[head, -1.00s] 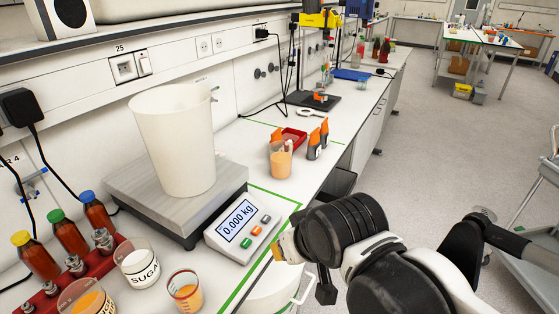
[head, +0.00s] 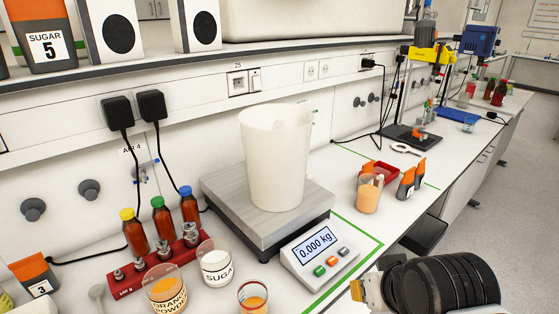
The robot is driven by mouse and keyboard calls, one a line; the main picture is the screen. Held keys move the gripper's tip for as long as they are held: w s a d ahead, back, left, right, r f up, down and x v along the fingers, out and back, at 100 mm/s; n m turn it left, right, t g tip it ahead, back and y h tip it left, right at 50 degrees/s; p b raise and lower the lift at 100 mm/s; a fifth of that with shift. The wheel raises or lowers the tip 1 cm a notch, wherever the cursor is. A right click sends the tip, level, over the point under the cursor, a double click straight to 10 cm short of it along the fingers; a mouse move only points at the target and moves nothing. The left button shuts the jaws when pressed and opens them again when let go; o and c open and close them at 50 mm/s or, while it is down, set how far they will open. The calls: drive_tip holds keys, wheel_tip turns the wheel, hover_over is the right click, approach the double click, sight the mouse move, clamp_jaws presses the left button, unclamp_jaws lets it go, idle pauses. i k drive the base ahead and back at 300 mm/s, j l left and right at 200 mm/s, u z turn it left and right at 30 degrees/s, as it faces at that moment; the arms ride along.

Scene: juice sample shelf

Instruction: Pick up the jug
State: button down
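The jug (head: 276,165) is a large, pale cream, open-topped vessel. It stands upright on the grey plate of the scale (head: 225,190), whose display (head: 316,246) reads 0.000 kg. My gripper (head: 358,290) shows only in part at the bottom right, in front of the bench and to the right of the scale display. It is apart from the jug. Its fingers are too small and end-on to tell whether they are open or shut.
In front of the scale stand a sugar beaker (head: 216,262), an orange powder beaker (head: 166,290) and a small orange cup (head: 253,297). A red rack (head: 128,284) and capped bottles (head: 161,220) are left. A juice beaker (head: 368,194) stands right. A shelf (head: 190,62) runs above.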

sight(370, 186)
drive_tip(key=i+l+u, duration=0.1)
drive_tip(key=i+l, duration=0.25)
drive_tip(key=l, duration=0.3)
drive_tip(key=i+l+u, duration=0.25)
drive_tip(key=l, duration=0.4)
drive_tip(key=i+l+u, duration=0.1)
drive_tip(key=i+l, duration=0.3)
drive_tip(key=l, duration=0.3)
drive_tip(key=i+l+u, duration=0.15)
drive_tip(key=l, duration=0.25)
